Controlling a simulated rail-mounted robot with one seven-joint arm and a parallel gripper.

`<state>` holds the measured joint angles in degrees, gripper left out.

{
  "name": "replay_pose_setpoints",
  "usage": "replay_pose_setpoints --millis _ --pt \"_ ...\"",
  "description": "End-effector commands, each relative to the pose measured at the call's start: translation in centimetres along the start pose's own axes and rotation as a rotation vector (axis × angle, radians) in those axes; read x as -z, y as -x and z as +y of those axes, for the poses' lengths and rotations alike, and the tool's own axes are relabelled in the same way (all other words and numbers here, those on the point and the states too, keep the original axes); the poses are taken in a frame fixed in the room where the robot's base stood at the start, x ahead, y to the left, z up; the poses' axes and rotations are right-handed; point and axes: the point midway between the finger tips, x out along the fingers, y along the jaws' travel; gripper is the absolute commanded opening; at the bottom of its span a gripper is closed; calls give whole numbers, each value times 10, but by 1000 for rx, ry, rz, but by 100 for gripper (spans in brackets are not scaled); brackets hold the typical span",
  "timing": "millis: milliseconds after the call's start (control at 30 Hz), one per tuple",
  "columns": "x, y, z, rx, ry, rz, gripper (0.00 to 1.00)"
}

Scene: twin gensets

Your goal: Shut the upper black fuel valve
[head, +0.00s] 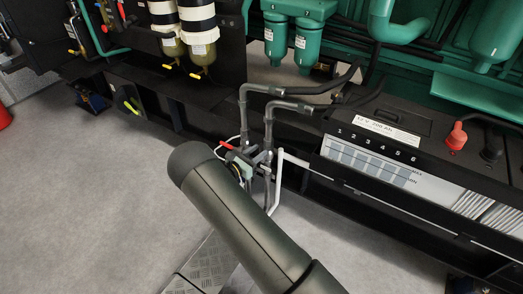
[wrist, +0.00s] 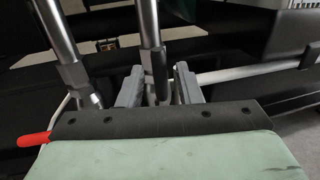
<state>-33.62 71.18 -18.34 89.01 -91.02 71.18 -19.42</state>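In the wrist view two grey metal pipes come down. A black lever (wrist: 160,74), which looks like the black fuel valve handle, hangs beside the right-hand pipe (wrist: 149,25). My gripper (wrist: 159,82) has its two grey fingers apart, one on each side of this pipe and lever. A gap shows beside the lever, and I see no clear contact. A red valve handle (wrist: 33,139) sticks out at lower left; it also shows in the head view (head: 226,145). In the head view my arm hides most of the valve group, and I cannot make out the black handle there.
A battery box (head: 370,165) with a red terminal cap (head: 456,137) stands right of the pipes. A white pipe (head: 278,180) runs close beside the valves. Green engine parts (head: 300,40) and filters (head: 200,30) are behind. The grey floor (head: 90,200) at left is clear.

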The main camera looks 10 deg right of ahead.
Motion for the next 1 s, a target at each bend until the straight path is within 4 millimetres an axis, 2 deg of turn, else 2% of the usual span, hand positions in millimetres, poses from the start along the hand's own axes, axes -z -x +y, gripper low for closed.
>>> replay_pose_setpoints --millis 100,200,533,567,667,1000 --pt "1 -16 0 1 -1 -1 32" --pt "0 -24 0 0 0 0 32" --pt "0 -28 0 -1 1 0 32" --pt "0 -28 0 -1 1 0 29" --pt "0 -27 0 0 0 0 1" --pt "0 -20 4 -13 -18 4 0"
